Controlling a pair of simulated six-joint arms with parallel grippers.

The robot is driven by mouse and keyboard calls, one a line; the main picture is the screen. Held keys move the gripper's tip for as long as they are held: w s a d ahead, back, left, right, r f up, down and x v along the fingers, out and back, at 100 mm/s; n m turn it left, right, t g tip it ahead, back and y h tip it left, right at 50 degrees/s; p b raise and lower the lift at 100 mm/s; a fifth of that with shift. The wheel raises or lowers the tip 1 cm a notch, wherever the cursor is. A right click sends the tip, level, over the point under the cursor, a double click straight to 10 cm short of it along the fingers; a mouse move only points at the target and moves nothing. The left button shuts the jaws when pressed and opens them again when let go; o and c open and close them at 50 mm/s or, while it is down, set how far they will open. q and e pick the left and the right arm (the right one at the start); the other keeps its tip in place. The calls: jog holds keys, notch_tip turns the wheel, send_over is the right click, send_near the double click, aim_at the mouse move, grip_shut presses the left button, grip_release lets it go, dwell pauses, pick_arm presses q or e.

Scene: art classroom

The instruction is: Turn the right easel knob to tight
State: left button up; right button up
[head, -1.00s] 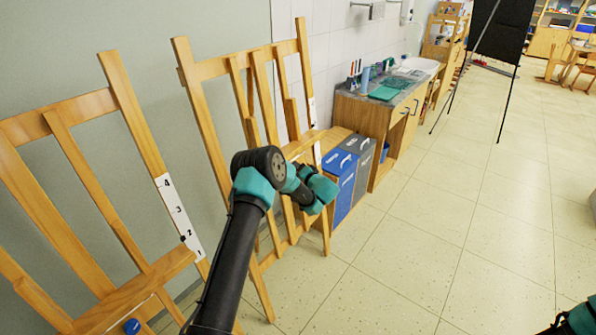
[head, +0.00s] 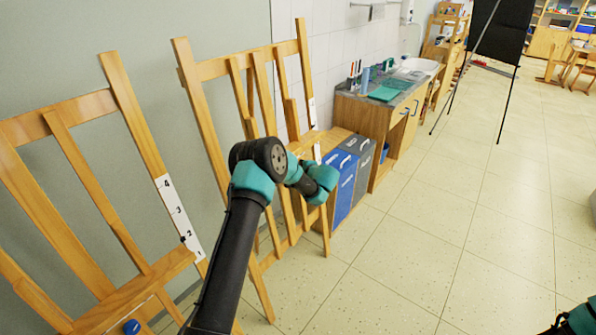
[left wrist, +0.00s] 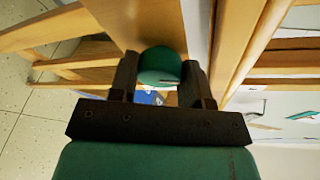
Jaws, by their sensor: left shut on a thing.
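The right easel (head: 212,69) is a wooden frame leaning by the wall. My left gripper (left wrist: 160,75) is shut on this knob, one dark finger on each side. In the head view my left arm's wrist hides the knob and the fingers. I cannot read how tight the knob is. My right gripper is not in view; only a bit of my right arm shows at the lower right corner.
The left easel (head: 83,105) stands close by, with a blue knob (head: 132,327) and a numbered white strip (head: 180,215). Blue (head: 342,183) and grey (head: 362,165) bins and a wooden sink cabinet (head: 390,125) stand behind the right easel.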

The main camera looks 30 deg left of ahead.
pick_arm(q)
jog(key=m+g, duration=0.1)
jog(key=m, duration=0.2)
jog(key=shift+w+r+m, duration=0.1)
jog(key=shift+m, duration=0.3)
jog(key=m+g, duration=0.2)
jog(key=m, duration=0.1)
jog(key=shift+m+h, duration=0.3)
jog(key=shift+m, duration=0.1)
jog(key=o, duration=0.9)
jog(key=v, duration=1.7)
jog(key=shift+w+d, duration=0.2)
jog(key=shift+w, duration=0.05)
